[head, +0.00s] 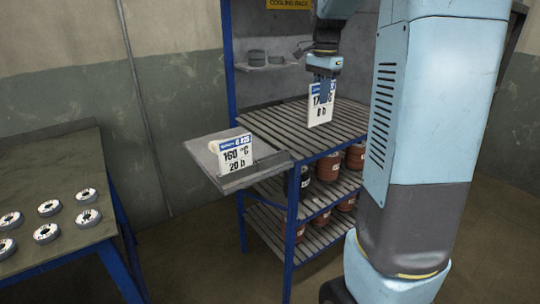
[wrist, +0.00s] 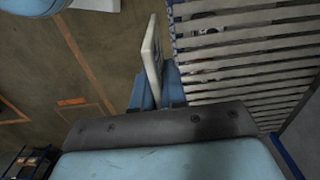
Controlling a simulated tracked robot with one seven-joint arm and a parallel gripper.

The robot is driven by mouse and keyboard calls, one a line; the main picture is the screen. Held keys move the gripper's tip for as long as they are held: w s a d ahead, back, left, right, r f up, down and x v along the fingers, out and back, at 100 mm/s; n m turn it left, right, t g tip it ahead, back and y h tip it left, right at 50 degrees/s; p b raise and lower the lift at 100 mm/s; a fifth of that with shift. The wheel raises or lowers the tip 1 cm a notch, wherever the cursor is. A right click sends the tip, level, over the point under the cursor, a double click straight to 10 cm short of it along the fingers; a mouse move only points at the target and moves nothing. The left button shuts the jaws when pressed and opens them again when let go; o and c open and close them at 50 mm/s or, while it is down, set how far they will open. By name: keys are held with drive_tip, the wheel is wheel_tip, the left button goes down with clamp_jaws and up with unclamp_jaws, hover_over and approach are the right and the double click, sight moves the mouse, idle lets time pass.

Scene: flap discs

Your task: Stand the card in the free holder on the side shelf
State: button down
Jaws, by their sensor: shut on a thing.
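My gripper (head: 323,84) is shut on a white card (head: 319,115) with a blue top band, reading 17-something °C and 8 h. The card hangs upright above the slatted rack, apart from the side shelf. In the wrist view the card (wrist: 151,48) shows nearly edge-on between the blue fingers (wrist: 157,88). The grey side shelf (head: 202,152) juts out left of the rack. Another card (head: 236,154), reading 160 °C and 20 h, stands on it. A low dark grey strip (head: 270,164) runs along the shelf's front right; I cannot make out a separate free holder.
The blue-framed cooling rack (head: 290,222) has slatted levels, with dark and reddish-brown containers (head: 328,167) on the lower ones. A small back shelf (head: 266,68) holds grey discs. A table (head: 75,240) at the left carries several flap discs (head: 47,233).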

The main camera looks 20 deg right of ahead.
drive_tip(key=w+a+f, duration=0.2)
drive_tip(key=a+f, duration=1)
drive_tip(key=a, duration=0.1)
drive_tip(key=shift+w+a+f, duration=0.3)
drive_tip(key=shift+w+f, duration=0.05)
drive_tip(key=shift+f, duration=0.1)
drive_tip(key=c, duration=1.2)
unclamp_jaws()
